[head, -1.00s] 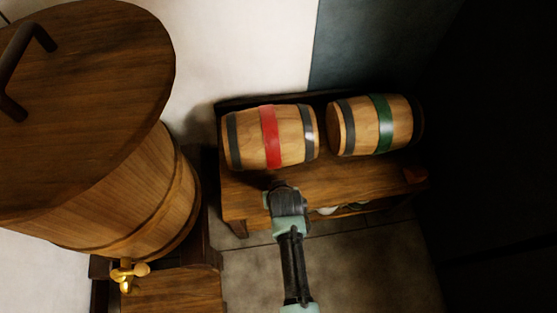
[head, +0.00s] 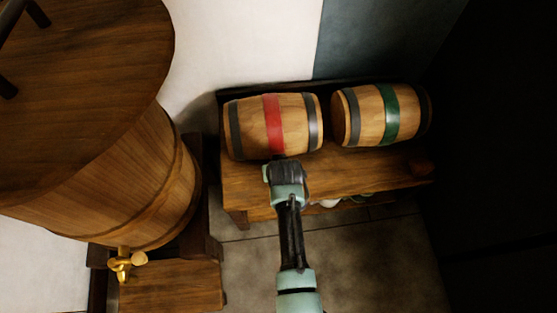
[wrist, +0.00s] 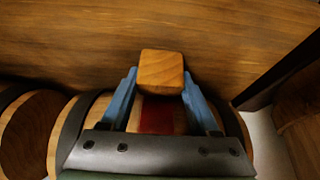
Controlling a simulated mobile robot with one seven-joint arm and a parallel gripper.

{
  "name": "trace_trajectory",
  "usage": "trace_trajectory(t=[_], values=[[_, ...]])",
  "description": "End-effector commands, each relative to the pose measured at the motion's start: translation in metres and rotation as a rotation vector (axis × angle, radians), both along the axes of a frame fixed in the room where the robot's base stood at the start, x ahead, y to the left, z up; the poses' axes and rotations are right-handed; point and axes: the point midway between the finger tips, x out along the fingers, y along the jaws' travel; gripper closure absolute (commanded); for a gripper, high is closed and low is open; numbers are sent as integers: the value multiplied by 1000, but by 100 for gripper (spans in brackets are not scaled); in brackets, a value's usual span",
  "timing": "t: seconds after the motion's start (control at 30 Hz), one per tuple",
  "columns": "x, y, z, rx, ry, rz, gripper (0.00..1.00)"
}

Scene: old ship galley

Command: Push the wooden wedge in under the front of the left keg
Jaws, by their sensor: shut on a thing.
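The left keg (head: 245,128), pale wood with a red band and dark hoops, lies on its side at the back of a wooden bench. My gripper (head: 279,163) is low in front of its red band; it hides its own tips in the head view. In the wrist view my gripper (wrist: 160,88) has its blue fingers shut on the wooden wedge (wrist: 161,66), a small light-brown block. The red band shows between the fingers just behind the wedge. I cannot tell whether the wedge touches the keg, as its far end is hidden.
The right keg (head: 368,115), with a green band, lies beside the left one. A small wooden block (head: 422,163) sits at the bench's right end. The bench (head: 245,190) is bare in front of the left keg. A large barrel (head: 150,190) with a brass tap (head: 124,262) stands at left.

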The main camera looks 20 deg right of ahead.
Motion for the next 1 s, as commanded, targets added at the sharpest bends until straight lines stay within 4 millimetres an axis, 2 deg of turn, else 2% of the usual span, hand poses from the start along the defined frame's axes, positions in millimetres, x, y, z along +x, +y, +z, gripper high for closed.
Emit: trace_trajectory(t=[0.4, 0.73, 0.77, 0.93, 1.0], values=[[16, -5, 0, -1, -2, 0, 69], [17, -5, 0, 0, -1, 0, 69], [17, -5, 0, 0, -1, 0, 32], [16, -5, 0, 0, -1, 0, 3], [16, -5, 0, 0, -1, 0, 3]])
